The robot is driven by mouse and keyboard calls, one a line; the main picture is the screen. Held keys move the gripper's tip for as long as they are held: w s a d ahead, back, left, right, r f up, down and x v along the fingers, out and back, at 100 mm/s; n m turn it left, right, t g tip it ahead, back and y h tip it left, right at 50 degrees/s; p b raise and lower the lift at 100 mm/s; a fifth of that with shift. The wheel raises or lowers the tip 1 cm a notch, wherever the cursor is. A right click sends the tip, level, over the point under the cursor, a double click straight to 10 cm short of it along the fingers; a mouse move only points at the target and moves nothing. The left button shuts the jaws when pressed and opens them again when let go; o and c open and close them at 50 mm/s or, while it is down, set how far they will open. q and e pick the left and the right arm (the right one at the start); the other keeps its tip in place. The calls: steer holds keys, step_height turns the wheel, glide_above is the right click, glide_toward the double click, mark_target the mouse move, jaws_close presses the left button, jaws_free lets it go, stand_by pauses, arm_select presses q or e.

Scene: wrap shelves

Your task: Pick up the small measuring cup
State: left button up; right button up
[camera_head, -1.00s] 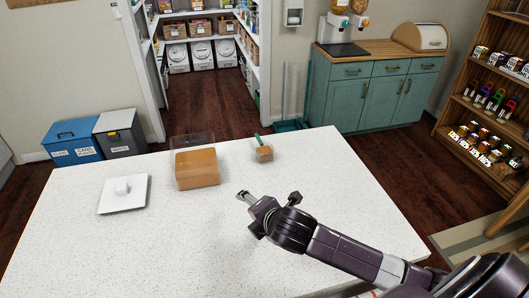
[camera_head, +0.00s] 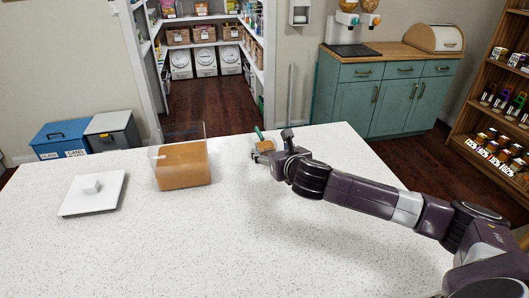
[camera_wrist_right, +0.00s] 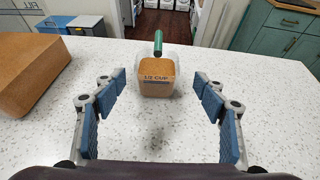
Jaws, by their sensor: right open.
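The small measuring cup (camera_wrist_right: 158,78) is clear, marked "1/2 CUP", filled with brown contents, with a green handle (camera_wrist_right: 158,43) pointing away from me. In the head view the cup (camera_head: 264,144) stands near the far edge of the white counter, partly hidden by my right gripper (camera_head: 271,146). In the right wrist view my right gripper (camera_wrist_right: 160,105) is open, its blue-padded fingers spread left and right. The cup is centred between them, slightly beyond the fingertips, and not touched. My left gripper is out of view.
A clear container (camera_head: 181,165) with brown contents stands left of the cup. A white square lid (camera_head: 94,193) with a knob lies further left. The front of the white counter (camera_head: 220,250) is clear. Bins and teal cabinets stand beyond.

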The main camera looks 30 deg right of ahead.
mark_target(263, 143)
steer(key=shift+a+r+p+x, duration=0.1)
steer(key=shift+a+p+x, duration=0.1)
steer(key=shift+x, duration=1.55)
steer(key=shift+a+r+p+x, duration=0.1)
steer(key=shift+p+x, duration=0.1)
steer(key=shift+x, duration=1.55)
steer(key=shift+w, duration=0.15)
steer(key=c, duration=1.4)
steer(key=shift+o, duration=0.2)
steer(key=shift+r, duration=0.1)
